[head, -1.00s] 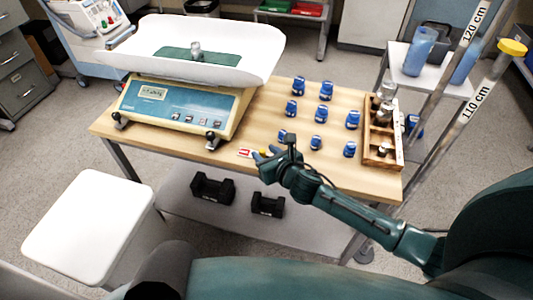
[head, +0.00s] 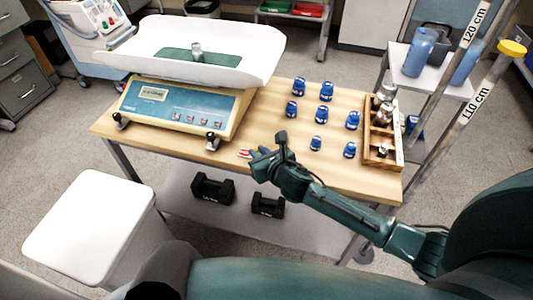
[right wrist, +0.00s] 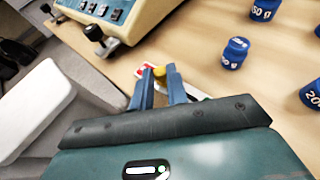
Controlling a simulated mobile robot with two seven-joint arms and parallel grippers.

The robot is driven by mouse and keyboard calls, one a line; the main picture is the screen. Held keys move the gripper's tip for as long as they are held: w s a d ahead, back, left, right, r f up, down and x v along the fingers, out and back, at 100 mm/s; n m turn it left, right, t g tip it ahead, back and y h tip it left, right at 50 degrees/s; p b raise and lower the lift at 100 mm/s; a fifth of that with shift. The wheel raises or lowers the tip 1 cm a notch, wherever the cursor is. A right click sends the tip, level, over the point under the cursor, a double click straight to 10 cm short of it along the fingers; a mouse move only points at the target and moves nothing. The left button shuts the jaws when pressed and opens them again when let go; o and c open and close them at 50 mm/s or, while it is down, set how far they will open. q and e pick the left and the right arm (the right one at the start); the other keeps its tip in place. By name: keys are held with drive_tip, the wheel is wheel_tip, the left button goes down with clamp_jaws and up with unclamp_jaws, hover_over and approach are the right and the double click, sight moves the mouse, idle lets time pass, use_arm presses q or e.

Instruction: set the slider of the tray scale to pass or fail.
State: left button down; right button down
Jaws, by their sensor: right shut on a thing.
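The tray scale (head: 190,103) stands on the wooden table, with a metal weight (head: 196,50) on the green mat in its white tray. The slider strip (head: 243,153), red and white, lies at the table's front edge, right of the scale; its red end (right wrist: 140,72) shows in the right wrist view. My right gripper (head: 262,152) is over the strip. In the right wrist view its blue fingers (right wrist: 161,80) are shut on the yellow slider knob (right wrist: 159,71), which shows between the tips. The head view hides the knob behind the gripper. My left gripper is not in view.
Several blue weights (head: 326,91) stand right of the scale, near my right gripper. A wooden box (head: 383,160) with metal weights is at the table's right end. Black weights (head: 212,187) lie on the lower shelf. A white stool (head: 88,225) stands at front left.

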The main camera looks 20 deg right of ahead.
drive_tip(key=shift+w+a, duration=0.45)
drive_tip(key=shift+a, duration=0.3)
drive_tip(key=c, duration=1.3)
unclamp_jaws()
drive_tip(key=shift+c, duration=0.2)
drive_tip(key=p+v, duration=0.2)
drive_tip(key=v, duration=1.1)
drive_tip(key=shift+r, duration=0.15)
